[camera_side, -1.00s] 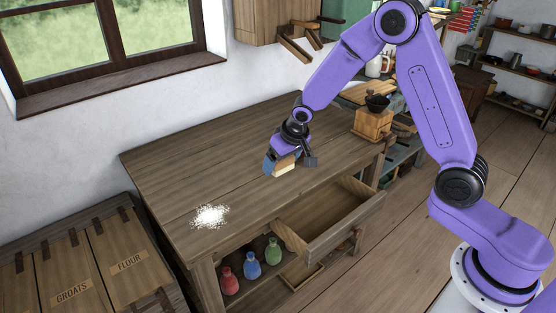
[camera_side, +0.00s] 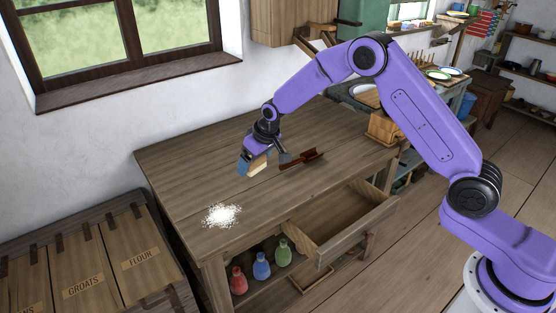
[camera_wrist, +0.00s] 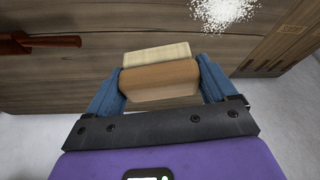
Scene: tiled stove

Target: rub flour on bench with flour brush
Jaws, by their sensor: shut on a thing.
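The flour brush (camera_wrist: 160,78) is a brown wooden block with cream bristles. It also shows in the side view (camera_side: 258,166). My gripper (camera_wrist: 158,88) is shut on its block, one blue finger at each end. In the side view my gripper (camera_side: 254,162) holds the brush over the middle of the wooden bench (camera_side: 190,165); whether the bristles touch the top is unclear. The white flour (camera_side: 221,215) is a loose patch near the bench's front left corner, apart from the brush. It shows at the top of the wrist view (camera_wrist: 222,12).
A dark red-brown handled tool (camera_side: 303,157) lies on the bench right of my gripper. A drawer (camera_side: 345,228) stands open at the front. Several coloured bottles (camera_side: 262,264) stand on the shelf below. The bench top between brush and flour is clear.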

